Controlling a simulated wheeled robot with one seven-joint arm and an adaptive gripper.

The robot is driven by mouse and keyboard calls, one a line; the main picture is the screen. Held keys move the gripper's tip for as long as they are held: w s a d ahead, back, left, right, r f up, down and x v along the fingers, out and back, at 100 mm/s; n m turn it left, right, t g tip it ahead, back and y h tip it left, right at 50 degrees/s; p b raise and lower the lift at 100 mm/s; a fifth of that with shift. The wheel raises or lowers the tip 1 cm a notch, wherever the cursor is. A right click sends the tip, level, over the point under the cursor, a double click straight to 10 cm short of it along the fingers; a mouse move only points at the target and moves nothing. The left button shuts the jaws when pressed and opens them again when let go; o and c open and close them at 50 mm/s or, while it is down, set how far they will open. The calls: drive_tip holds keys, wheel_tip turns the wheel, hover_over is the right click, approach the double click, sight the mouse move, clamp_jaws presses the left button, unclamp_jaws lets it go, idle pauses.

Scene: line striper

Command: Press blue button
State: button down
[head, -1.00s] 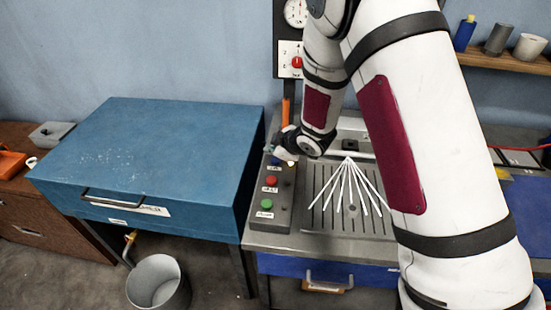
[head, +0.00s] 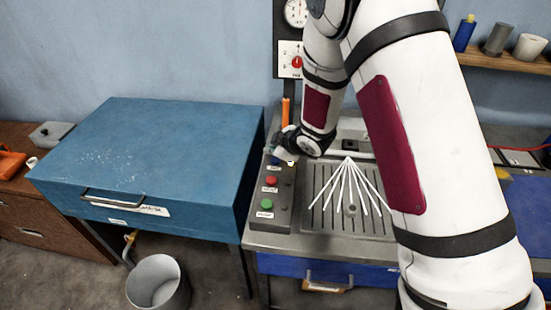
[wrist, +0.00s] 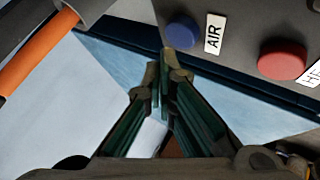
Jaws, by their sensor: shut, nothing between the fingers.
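The blue button (wrist: 182,31) shows in the wrist view at the top, on a dark grey control panel beside a white label reading AIR. My gripper (wrist: 168,72) is shut and empty, and its fingertips appear just below the blue button in the picture. I cannot tell whether they touch it.
A red button (wrist: 282,59) sits right of the blue one. In the head view, the red button (head: 271,181) and a green button (head: 267,204) are nearer on the panel. An orange upright (head: 286,110) stands behind; a blue lidded box (head: 150,150) is left.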

sight(274, 161)
drive_tip(key=shift+f, duration=0.15)
drive_tip(key=shift+f, duration=0.3)
idle(0.3)
drive_tip(key=shift+f, duration=0.45)
idle(0.6)
drive_tip(key=shift+r, duration=0.9)
drive_tip(key=shift+r+p, duration=0.85)
drive_tip(key=shift+r, duration=2.15)
